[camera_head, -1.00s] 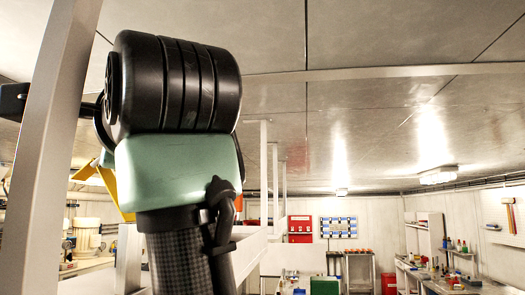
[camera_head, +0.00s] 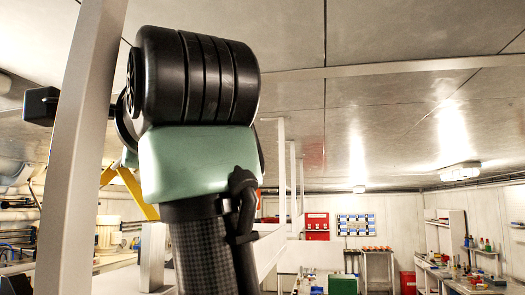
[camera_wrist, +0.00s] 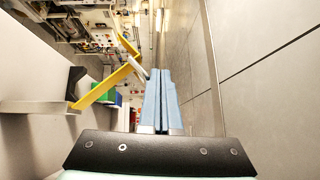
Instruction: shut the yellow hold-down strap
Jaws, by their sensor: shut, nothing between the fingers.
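The yellow strap (camera_wrist: 101,87) shows in the wrist view as a long bar slanting up to the right, left of my fingers. A shorter yellow piece (camera_wrist: 127,45) slants the other way above it, so the two make an angle. A pale rod runs from near their corner towards my fingertips. My gripper (camera_wrist: 161,73) is shut and empty, its light blue fingers side by side; I cannot tell how far the strap is in depth. In the head view a yellow part (camera_head: 137,192) shows behind my arm, mostly hidden; the gripper is out of sight there.
A pale upright post (camera_head: 80,150) stands close at the left of the head view. In the wrist view a dark bracket (camera_wrist: 76,80) sits near the yellow bar's lower end. Workbenches and a red cabinet (camera_head: 317,222) are far back at the right.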

